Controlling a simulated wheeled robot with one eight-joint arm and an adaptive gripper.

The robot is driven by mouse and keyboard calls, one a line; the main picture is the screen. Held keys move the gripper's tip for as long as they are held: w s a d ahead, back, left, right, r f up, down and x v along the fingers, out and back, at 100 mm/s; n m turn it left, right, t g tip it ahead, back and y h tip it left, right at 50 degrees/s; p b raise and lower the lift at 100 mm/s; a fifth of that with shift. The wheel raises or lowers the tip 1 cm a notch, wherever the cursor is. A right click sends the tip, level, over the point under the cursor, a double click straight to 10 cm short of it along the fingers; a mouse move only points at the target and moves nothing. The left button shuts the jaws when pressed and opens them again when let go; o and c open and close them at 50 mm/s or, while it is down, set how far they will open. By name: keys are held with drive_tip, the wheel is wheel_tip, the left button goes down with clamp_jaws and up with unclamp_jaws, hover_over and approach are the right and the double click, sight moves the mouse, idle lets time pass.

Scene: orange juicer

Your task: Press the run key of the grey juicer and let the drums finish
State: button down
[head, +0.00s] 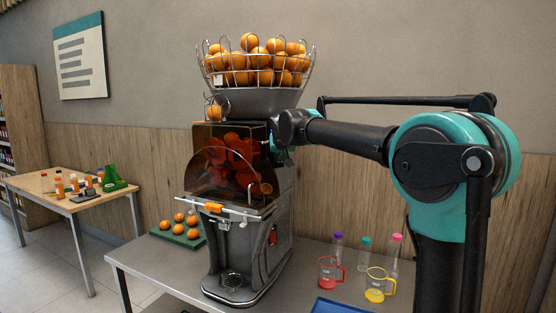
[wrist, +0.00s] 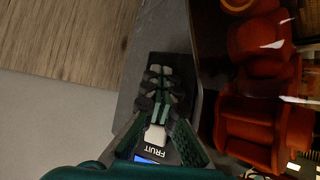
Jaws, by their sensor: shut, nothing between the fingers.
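The grey juicer (head: 270,245) stands on the table, with orange-red drums (head: 232,152) behind its tinted cover. The drums also show at the right of the wrist view (wrist: 262,125). One still per view cannot show whether they turn. In the wrist view my gripper (wrist: 160,78) is shut and empty, its fingers in front of a dark control panel (wrist: 188,100) marked FRUIT, with a small blue display. A pale patch (wrist: 155,137) shows between the fingers; I cannot tell if it is a key. The run key and any contact are hidden. In the head view the fingers are hidden beside the juicer.
A wire basket of oranges (head: 258,68) tops the juicer. A green tray (head: 165,235) with oranges lies to its left. Red (head: 328,272) and yellow (head: 376,287) jugs, several bottles and a blue tray (head: 338,307) are at the right. A wooden side table (head: 45,185) stands far left.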

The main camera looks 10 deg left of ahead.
drive_tip(key=shift+s+d, duration=0.55)
drive_tip(key=shift+s, duration=0.1)
drive_tip(key=shift+s+d, duration=0.1)
drive_tip(key=s+d, duration=0.3)
drive_tip(key=shift+s, duration=0.3)
drive_tip(key=shift+d+f, duration=0.1)
idle(0.6)
